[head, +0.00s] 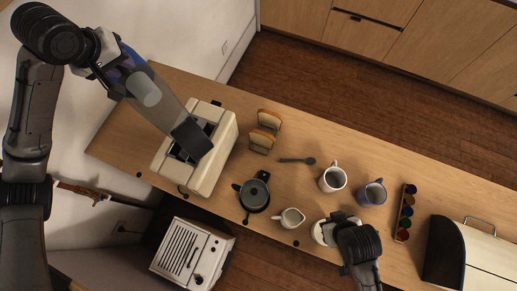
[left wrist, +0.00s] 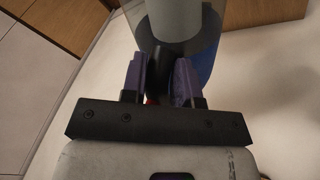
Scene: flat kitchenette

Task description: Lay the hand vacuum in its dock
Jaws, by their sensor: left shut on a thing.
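The hand vacuum (head: 162,105) has a clear body with a pale filter inside, some blue, and a dark nozzle. My left gripper (head: 106,68) holds it by its rear end at the upper left in the head view. The nozzle points down and right, over the cream toaster; I cannot tell whether they touch. In the left wrist view the purple-padded fingers of the left gripper (left wrist: 160,82) are shut on the vacuum's dark handle, with its clear body (left wrist: 180,25) beyond. I cannot make out the dock. My right gripper (head: 335,228) is over a white round thing; its fingers are unclear.
The cream toaster (head: 218,155) stands near the counter's left end. Bread slices (head: 262,140), a spoon (head: 297,161), a dark pot (head: 255,195), a white jug (head: 291,218), mugs (head: 333,178) and a paint rack (head: 405,213) occupy the middle. A bread bin (head: 485,255) is at right.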

